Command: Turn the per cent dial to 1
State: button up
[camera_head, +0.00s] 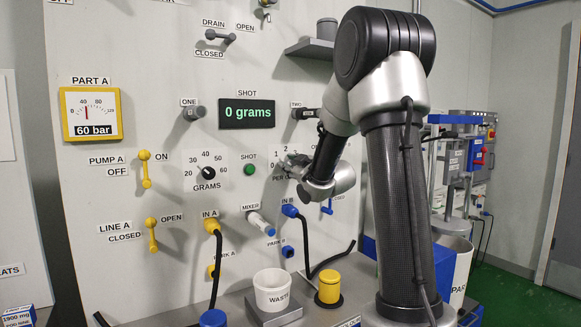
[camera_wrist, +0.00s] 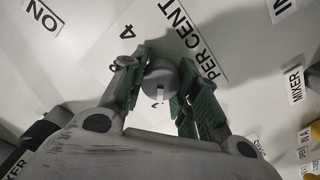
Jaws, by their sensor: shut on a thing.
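The per cent dial's grey knob (camera_wrist: 162,76) sits between my green-padded fingers in the wrist view. Its white pointer mark faces the bottom of that view, near a partly hidden number that looks like 2. The numbers 4 and probably 3 show on the panel beside it, with the PER CENT label (camera_wrist: 193,38) on the other side. My gripper (camera_wrist: 161,72) is shut on the knob.
The green SHOT button (camera_head: 249,169) and the GRAMS dial (camera_head: 208,172) are left of my gripper. The shot display (camera_head: 247,114) reads 0 grams. Below are the MIXER handle (camera_head: 260,223), the blue IN B fitting (camera_head: 290,211), the white WASTE cup (camera_head: 273,291) and a yellow pot (camera_head: 329,288).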

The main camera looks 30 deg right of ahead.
jog(key=o, duration=1.1)
jog(key=shift+r, duration=0.2)
jog(key=s, duration=1.2)
jog(key=shift+d+f, duration=0.2)
jog(key=w+m, duration=1.1)
jog(key=w, duration=0.1)
jog(key=shift+a, duration=0.15)
